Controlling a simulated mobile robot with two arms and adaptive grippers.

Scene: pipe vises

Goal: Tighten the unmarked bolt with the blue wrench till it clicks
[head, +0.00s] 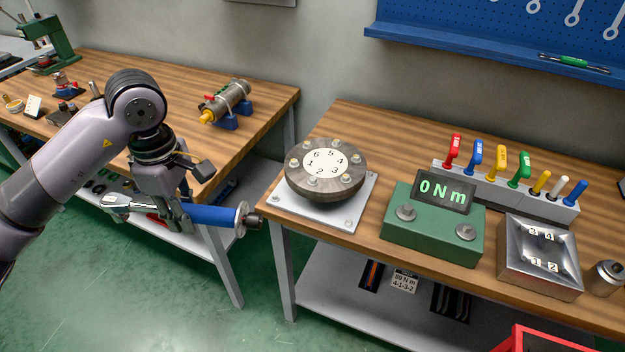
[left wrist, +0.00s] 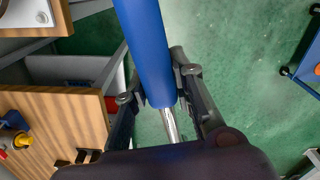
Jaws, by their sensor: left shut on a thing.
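My left gripper (head: 180,214) is shut on the blue wrench (head: 212,215). It holds it roughly level in the air, left of the right bench's edge. In the left wrist view the blue handle (left wrist: 147,40) runs between the fingers. The round flange (head: 297,178) has several bolts and a disc (head: 325,161) numbered 1 to 6. A green box (head: 420,240) shows 0 Nm and carries two bolts without visible numbers (head: 405,212) (head: 466,232). My right gripper is not in view.
A metal block (head: 540,270) numbered 1 to 4 sits right of the green box. Behind stands a rack (head: 560,205) of coloured-handled tools. The left bench (head: 255,105) holds a clamped cylinder (head: 228,98). A floor gap separates the benches.

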